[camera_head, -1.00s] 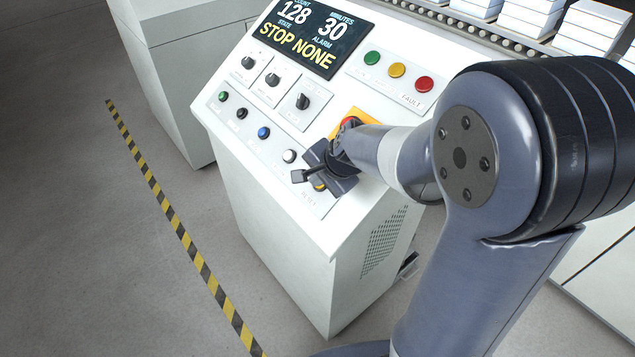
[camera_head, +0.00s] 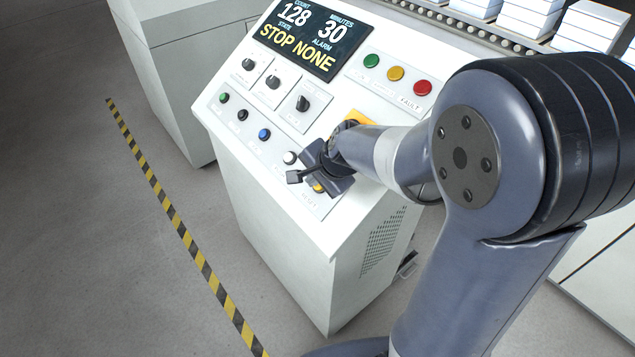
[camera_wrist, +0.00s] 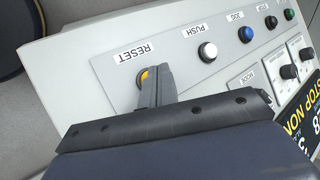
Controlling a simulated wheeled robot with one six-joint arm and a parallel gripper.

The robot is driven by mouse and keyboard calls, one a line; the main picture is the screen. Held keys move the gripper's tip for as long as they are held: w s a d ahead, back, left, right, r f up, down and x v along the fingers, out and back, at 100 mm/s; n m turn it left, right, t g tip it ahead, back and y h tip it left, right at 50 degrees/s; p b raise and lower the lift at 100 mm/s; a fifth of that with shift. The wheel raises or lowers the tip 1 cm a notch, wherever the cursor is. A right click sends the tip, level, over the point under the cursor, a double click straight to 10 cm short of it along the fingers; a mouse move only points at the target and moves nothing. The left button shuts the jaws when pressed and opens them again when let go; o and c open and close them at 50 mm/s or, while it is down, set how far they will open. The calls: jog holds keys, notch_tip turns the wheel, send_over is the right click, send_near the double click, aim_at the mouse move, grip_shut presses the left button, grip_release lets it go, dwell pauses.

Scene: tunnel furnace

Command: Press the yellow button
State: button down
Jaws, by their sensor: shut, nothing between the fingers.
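The yellow button (camera_head: 318,187) is at the lower right end of the button row on the white console (camera_head: 290,215). My gripper (camera_head: 318,178) is over it and hides most of it in the head view. In the wrist view, a small part of the yellow button (camera_wrist: 145,73) shows beside the RESET label, right at the shut fingertips (camera_wrist: 150,72). The gripper is shut and holds nothing. I cannot tell whether the fingertips touch the button or whether it is pushed in.
A white button (camera_head: 290,157), a blue button (camera_head: 264,133), a black button (camera_head: 242,114) and a green button (camera_head: 224,97) continue the row. Rotary switches (camera_head: 303,103) sit above. A yellow plate (camera_head: 359,117) is close behind my wrist. The display (camera_head: 313,37) reads STOP NONE.

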jog(key=r+p, duration=0.1)
jog(key=s+a+r+p, duration=0.1)
jog(key=p, duration=0.1)
jog(key=a+r+p, duration=0.1)
jog(key=r+p, duration=0.1)
jog(key=shift+s+a, duration=0.2)
jog(key=shift+s, duration=0.15)
jog(key=shift+w+f, duration=0.1)
dwell(0.5)
jog(key=r+p, duration=0.1)
jog(key=s+a+r+p, duration=0.1)
jog(key=p, duration=0.1)
jog(key=a+r+p, duration=0.1)
jog(key=shift+s+r, duration=0.2)
dwell(0.5)
jog(key=shift+d+f, duration=0.1)
jog(key=shift+f, duration=0.05)
